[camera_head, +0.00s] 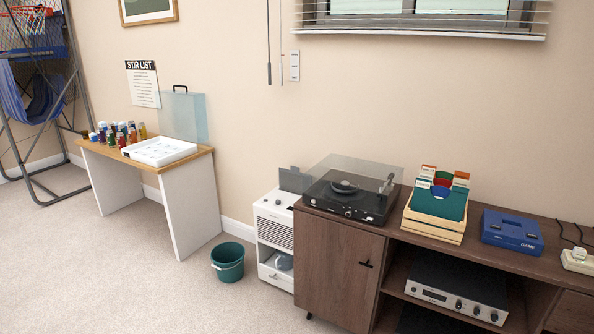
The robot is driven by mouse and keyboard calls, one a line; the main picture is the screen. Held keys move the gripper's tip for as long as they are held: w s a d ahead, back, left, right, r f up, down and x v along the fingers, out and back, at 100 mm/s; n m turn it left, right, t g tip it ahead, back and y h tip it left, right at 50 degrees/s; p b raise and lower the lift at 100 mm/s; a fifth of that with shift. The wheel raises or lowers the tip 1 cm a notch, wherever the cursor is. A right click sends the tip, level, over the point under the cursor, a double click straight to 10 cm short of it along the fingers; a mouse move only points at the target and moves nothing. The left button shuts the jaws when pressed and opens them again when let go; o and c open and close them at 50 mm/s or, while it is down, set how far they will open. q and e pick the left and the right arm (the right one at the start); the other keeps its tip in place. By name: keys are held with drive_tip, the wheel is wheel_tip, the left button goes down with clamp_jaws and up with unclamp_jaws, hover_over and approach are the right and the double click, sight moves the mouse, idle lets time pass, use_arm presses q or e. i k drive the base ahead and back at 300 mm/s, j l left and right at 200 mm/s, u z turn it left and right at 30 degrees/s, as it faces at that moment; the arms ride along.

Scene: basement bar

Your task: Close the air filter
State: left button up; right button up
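The white boxy unit (274,222), which looks like the air filter, stands on the floor against the left side of the brown cabinet. It has knobs near the top front and a dark slatted grille below them. A grey panel (295,180) stands up at its top rear, like a raised lid or filter piece; how it is attached is unclear. A low opening in its front shows a rounded grey-blue object (284,262). The cabinet hides part of its right side. Neither of my grippers is in view.
A green bucket (228,262) stands on the carpet just left of the unit. The brown cabinet (338,262) carries a turntable (352,190), a wooden record crate (433,228) and a blue case (512,230). A white desk (186,205) stands farther left. The carpet in front is clear.

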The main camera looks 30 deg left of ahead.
sight(295, 181)
drive_tip(key=i+j, duration=0.35)
drive_tip(key=j, duration=0.15)
drive_tip(key=i+j+z, duration=0.15)
drive_tip(key=i+j, duration=0.25)
